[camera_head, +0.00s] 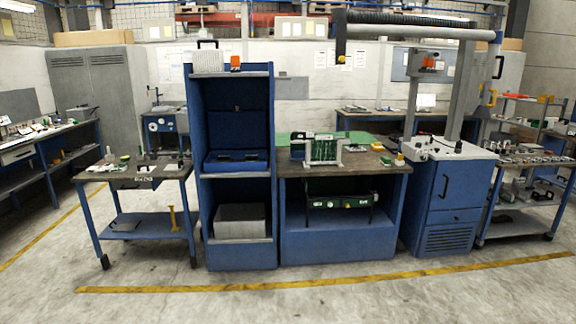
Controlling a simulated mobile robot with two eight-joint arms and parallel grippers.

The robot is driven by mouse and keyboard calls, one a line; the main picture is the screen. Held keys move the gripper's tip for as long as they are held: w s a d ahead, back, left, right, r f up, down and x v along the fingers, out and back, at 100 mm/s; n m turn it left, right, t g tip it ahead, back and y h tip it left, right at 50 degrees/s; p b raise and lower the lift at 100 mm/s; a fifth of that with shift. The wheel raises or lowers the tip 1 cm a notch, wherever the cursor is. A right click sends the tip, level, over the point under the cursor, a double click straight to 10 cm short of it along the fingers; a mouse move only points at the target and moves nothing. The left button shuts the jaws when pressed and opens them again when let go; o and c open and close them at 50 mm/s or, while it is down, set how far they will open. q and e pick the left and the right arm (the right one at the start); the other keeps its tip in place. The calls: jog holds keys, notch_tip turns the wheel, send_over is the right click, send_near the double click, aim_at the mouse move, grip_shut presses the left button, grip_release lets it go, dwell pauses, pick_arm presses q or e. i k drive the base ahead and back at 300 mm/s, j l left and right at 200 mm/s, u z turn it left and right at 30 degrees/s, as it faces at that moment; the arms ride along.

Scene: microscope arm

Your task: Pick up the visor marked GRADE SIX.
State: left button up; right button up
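I cannot make out a visor marked GRADE SIX; any lettering on the objects is too small to read. Neither of my grippers is in view. In the middle stands a workbench (375,166) with a green and white rack-like object (323,149) on it and small green and yellow items at its right. Left of it is a tall blue open shelf unit (203,130) with a dark blue tray-like item (236,161) on its middle shelf and a grey box (240,221) at the bottom.
A blue wheeled cabinet (450,205) with an overhead arm (420,28) stands right of the bench. A small table (128,172) stands at left, a cluttered cart (530,190) at right. The floor (300,308) in front is clear, with a yellow line (320,284) across it.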

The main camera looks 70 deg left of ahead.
aim_at(248, 157)
jog(key=j+u, duration=0.25)
jog(key=u, duration=0.2)
jog(key=i+j+u, duration=0.15)
jog(key=u, duration=0.35)
jog(key=i+j+u, duration=0.1)
jog(key=u, duration=0.35)
jog(key=i+j+u, duration=0.45)
jog(key=i, duration=0.35)
jog(key=i+j+u, duration=0.25)
jog(key=i, duration=0.15)
jog(key=i+j, duration=0.1)
jog(key=i, duration=0.3)
jog(key=i+j, duration=0.1)
jog(key=i, duration=0.3)
jog(key=i+j+u, duration=0.35)
jog(key=i+u, duration=0.15)
jog(key=i, duration=0.5)
jog(key=i+u, duration=0.5)
jog(key=i, duration=0.55)
jog(key=i+j, duration=0.15)
jog(key=j, duration=0.2)
